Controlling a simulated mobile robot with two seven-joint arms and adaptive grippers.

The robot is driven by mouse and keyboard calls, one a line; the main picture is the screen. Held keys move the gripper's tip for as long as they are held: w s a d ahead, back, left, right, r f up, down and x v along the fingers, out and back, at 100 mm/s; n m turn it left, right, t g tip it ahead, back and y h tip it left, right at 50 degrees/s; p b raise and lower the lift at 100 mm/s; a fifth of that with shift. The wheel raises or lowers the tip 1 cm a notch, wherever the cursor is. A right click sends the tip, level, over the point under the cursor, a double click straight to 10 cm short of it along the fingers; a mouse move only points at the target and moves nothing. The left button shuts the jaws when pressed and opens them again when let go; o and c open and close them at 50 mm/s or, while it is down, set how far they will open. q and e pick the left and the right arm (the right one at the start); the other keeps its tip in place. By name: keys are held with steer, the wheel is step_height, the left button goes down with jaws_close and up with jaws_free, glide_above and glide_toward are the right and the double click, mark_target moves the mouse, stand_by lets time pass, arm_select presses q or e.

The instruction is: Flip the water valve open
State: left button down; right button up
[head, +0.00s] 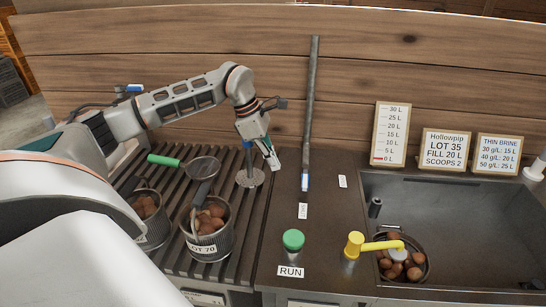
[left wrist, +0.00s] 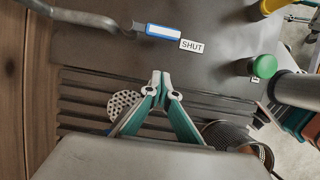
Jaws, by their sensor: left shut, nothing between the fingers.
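The water valve's lever has a blue-and-white handle (head: 305,182) at the lower end of a grey pipe (head: 312,100). In the left wrist view the blue handle (left wrist: 163,32) points at a label reading SHUT (left wrist: 191,46). In the head view this label (head: 303,211) lies just below the handle, and another small label (head: 342,181), too small to read, lies to its right. My left gripper (head: 275,162) is shut and empty, left of the handle and apart from it. Its closed fingertips (left wrist: 160,78) also show in the wrist view. My right gripper is out of view.
A slatted rack (head: 170,199) on the left bears buckets of chestnuts, a green-handled strainer (head: 203,166) and a perforated skimmer (head: 250,178). A green RUN button (head: 293,239) and yellow tap (head: 354,244) stand in front. A sink (head: 470,210) is right; signs stand behind it.

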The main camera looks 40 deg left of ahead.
mark_target(305, 177)
arm_select(q)
steer(key=x, duration=0.5)
steer(key=shift+f, duration=0.25)
steer(key=shift+w+d, duration=0.55)
steer(key=shift+d, duration=0.3)
steer(key=shift+w+d, duration=0.6)
steer(key=shift+d, duration=0.3)
steer(key=shift+d, duration=0.15)
